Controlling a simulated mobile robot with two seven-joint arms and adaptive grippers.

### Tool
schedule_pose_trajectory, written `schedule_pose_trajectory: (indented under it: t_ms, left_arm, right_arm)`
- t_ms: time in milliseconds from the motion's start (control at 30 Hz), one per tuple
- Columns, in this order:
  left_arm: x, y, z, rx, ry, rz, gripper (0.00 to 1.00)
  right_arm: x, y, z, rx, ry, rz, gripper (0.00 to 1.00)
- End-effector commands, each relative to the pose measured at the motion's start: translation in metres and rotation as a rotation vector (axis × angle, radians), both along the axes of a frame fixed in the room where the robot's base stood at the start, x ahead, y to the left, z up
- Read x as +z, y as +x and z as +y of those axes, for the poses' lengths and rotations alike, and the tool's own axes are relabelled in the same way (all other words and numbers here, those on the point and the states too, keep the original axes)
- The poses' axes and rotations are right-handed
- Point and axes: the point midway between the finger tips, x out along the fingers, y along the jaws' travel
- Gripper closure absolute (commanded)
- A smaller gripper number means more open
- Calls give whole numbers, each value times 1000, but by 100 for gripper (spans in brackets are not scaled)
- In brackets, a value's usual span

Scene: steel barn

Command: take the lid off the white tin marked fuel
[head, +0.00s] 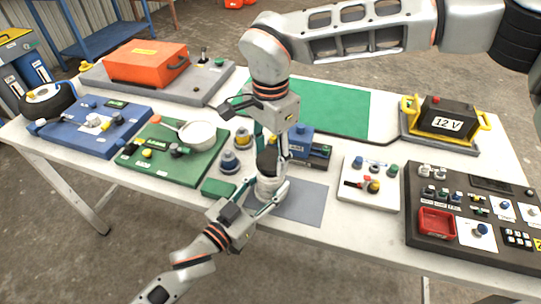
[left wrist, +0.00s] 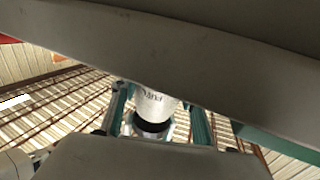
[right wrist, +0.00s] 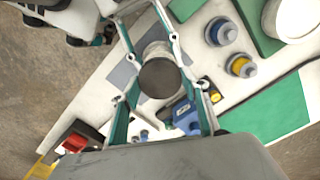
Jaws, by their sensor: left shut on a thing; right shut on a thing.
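The white tin (head: 270,188) stands upright near the table's front edge, over a grey mat. Its dark lid (head: 266,162) is at its top; I see no clear gap between them. My left gripper (head: 268,199) comes in low from the front and is shut around the tin's body. The left wrist view shows the tin (left wrist: 157,103) with its lettering upside down, and the dark lid (left wrist: 152,126) beside it. My right gripper (head: 271,155) points down from above and is shut on the lid. The right wrist view shows the round lid top (right wrist: 160,78) between its fingers.
A green board with a white bowl (head: 198,135) lies left of the tin. Grey-blue knobbed pieces (head: 230,163) and a blue device (head: 300,143) stand close behind. A white switch panel (head: 369,184) and a dark control panel (head: 472,215) lie to the right. The grey mat (head: 303,202) is bare beside the tin.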

Motion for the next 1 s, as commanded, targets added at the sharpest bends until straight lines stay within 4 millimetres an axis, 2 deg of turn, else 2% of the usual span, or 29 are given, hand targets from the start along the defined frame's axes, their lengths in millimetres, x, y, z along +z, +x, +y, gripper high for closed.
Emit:
schedule_pose_trajectory:
  t_ms: [233,500,533,600,1000]
  left_arm:
    - [0,0,0,0,-1,1,100]
    - [0,0,0,0,-1,1,100]
    - [0,0,0,0,-1,1,51]
    - [0,0,0,0,-1,1,37]
    - [0,-3,2,0,0,1,37]
  right_arm:
    - [30,1,0,-1,1,-3,81]
    - [35,0,0,-1,0,0,81]
    - [35,0,0,-1,0,0,81]
    - [35,0,0,-1,0,0,81]
    - [35,0,0,-1,0,0,81]
